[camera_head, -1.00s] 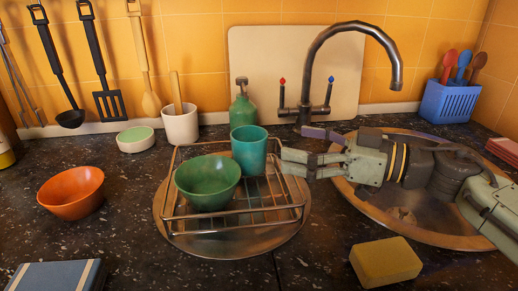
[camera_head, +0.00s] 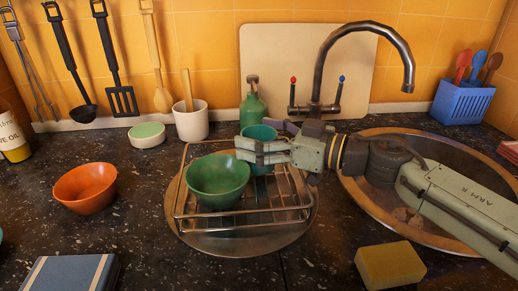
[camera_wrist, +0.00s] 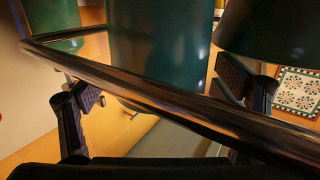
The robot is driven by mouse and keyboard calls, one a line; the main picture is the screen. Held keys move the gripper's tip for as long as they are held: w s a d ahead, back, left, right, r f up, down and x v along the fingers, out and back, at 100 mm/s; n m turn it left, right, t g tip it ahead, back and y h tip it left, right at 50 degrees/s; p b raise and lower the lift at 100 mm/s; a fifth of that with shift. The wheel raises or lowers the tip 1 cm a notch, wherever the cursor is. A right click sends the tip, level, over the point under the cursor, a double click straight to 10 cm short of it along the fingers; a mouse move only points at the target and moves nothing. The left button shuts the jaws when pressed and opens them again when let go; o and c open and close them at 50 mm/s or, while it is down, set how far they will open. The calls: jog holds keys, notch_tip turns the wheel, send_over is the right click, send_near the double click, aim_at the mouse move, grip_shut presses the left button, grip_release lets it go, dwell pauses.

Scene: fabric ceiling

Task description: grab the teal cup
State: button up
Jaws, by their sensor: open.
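The teal cup (camera_head: 258,132) stands at the back right of the wire rack, behind the green bowl (camera_head: 218,180). My gripper (camera_head: 242,150) reaches in from the right and hides the cup's middle in the head view. In the wrist view the cup (camera_wrist: 160,45) fills the upper middle, between the two spread fingers of my open gripper (camera_wrist: 167,88). I cannot tell whether either finger touches it. A shiny metal bar of the rack (camera_wrist: 175,98) crosses the wrist view in front of the cup.
The green soap bottle (camera_head: 254,106) stands close behind the cup. The tap (camera_head: 360,28) arches over the sink (camera_head: 350,192) at right. A white crock (camera_head: 191,124), orange bowl (camera_head: 85,188) and yellow sponge (camera_head: 390,265) stand apart. The front middle counter is clear.

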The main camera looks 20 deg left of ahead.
jog(key=shift+c, duration=0.5)
jog(key=c, duration=1.3)
